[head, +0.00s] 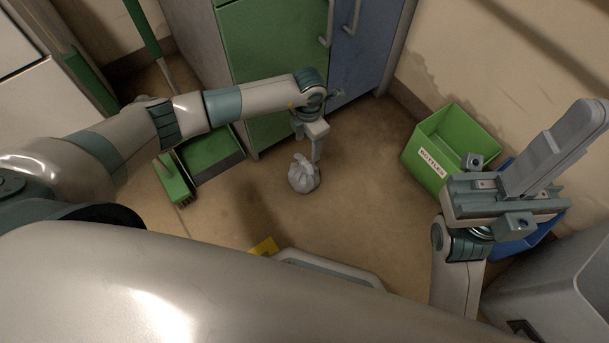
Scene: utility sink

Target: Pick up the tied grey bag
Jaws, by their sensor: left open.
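The tied grey bag (302,175) sits on the brown floor near the middle of the head view, its gathered knot on top. My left gripper (314,154) reaches down over it from above. One finger shows, hanging at the bag's upper right edge; the other finger is not clear. The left jaws are open, and whether the finger touches the bag cannot be told. My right gripper (520,182) is raised at the right, well away from the bag, and holds nothing that I can see. Its finger gap is not clear.
A green labelled crate (428,150) stands right of the bag, with a blue bin (532,240) partly behind my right gripper. Green and blue cabinets (275,45) stand behind. Floor around the bag is clear.

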